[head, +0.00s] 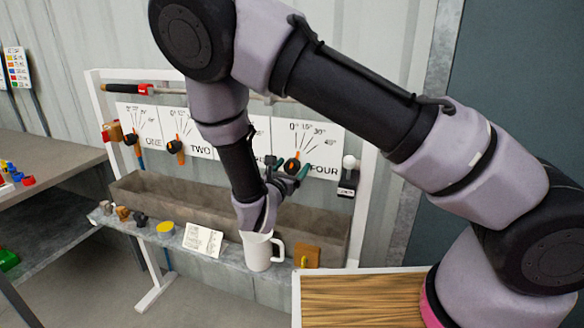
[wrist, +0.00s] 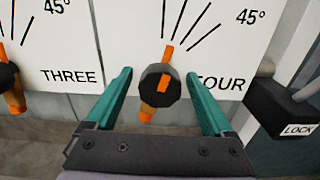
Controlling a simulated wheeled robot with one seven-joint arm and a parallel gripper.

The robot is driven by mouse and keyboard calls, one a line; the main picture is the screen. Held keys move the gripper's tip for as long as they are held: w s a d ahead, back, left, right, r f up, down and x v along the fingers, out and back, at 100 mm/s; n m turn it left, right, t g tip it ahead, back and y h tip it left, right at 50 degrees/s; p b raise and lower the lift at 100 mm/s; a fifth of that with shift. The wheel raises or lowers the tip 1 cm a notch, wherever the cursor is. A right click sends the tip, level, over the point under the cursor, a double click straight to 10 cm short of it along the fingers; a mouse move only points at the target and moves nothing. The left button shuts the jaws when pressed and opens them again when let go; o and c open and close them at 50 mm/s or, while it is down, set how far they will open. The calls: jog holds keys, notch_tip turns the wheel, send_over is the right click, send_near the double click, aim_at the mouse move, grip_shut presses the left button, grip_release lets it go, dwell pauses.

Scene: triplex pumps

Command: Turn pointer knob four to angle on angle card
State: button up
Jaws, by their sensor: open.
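Pointer knob four (wrist: 160,88) is a black round knob with an orange pointer, in front of the white dial panel marked FOUR (wrist: 232,50). Its pointer points up and leans slightly right, its tip near the lower ends of the leftmost dial lines. In the head view the knob (head: 292,166) is partly covered by my gripper (head: 290,172). My open gripper (wrist: 159,76) has one teal finger on each side of the knob, with visible gaps. A white card (head: 204,240), perhaps the angle card, lies on the front ledge; its writing is too small to read.
A black LOCK block (wrist: 290,108) stands close right of my gripper. Knob three (wrist: 8,80) is to the left. A white mug (head: 258,252) and a wooden block (head: 306,257) stand on the ledge. A grey trough (head: 170,197) runs below the panels.

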grip_shut()
jog(key=shift+m, duration=1.5)
grip_release()
